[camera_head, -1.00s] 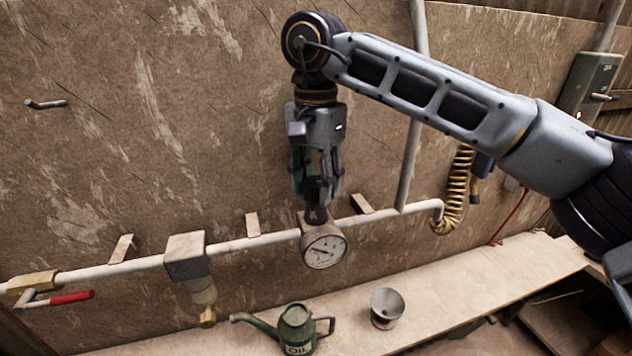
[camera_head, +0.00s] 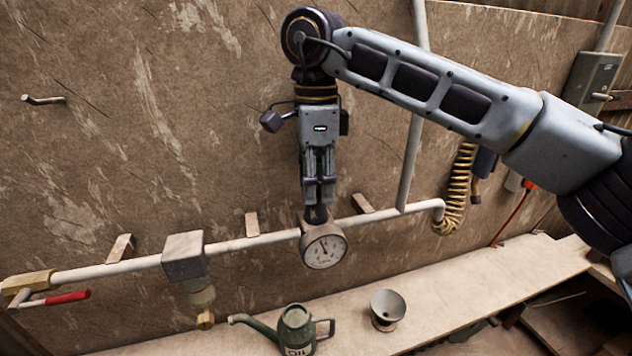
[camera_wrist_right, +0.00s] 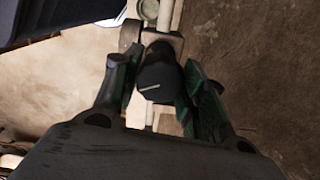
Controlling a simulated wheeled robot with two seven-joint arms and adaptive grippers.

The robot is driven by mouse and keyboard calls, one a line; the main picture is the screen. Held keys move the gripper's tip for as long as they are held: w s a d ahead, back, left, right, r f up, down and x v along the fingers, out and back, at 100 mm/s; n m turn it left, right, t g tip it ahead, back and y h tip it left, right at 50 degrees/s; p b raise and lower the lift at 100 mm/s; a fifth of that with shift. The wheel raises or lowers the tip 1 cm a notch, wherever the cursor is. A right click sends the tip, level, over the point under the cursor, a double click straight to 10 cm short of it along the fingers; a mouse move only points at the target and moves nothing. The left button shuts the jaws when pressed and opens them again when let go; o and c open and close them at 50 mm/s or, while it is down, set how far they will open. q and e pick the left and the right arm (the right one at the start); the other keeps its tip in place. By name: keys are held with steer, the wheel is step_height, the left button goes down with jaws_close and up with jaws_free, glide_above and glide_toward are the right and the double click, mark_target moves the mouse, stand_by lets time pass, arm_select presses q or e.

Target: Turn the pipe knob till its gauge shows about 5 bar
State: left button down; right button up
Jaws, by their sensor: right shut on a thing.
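The black pipe knob (camera_head: 316,214) stands on top of the regulator block on the white pipe. The round white gauge (camera_head: 324,251) faces forward just below it. Its dark needle points up and slightly left; the numbers are too small to read. My right gripper (camera_head: 318,198) points straight down and is shut on the knob. In the right wrist view the knob (camera_wrist_right: 157,80), with a pale line on its top, sits between the two fingers of my right gripper (camera_wrist_right: 160,88). My left gripper is not in view.
A red-handled valve (camera_head: 68,297) and a grey box fitting (camera_head: 184,256) sit on the pipe to the left. A green oil can (camera_head: 296,326) and a grey funnel (camera_head: 387,306) stand on the bench below. A coiled yellow hose (camera_head: 460,190) hangs at right.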

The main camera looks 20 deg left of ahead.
steer(key=m, duration=0.4)
steer(key=shift+r+m+b, duration=0.1)
steer(key=shift+m+b, duration=0.2)
steer(key=shift+b, duration=0.05)
steer(key=shift+m+b, duration=0.4)
steer(key=shift+m, duration=1.8)
steer(key=o, duration=1)
steer(key=shift+r, duration=5.9)
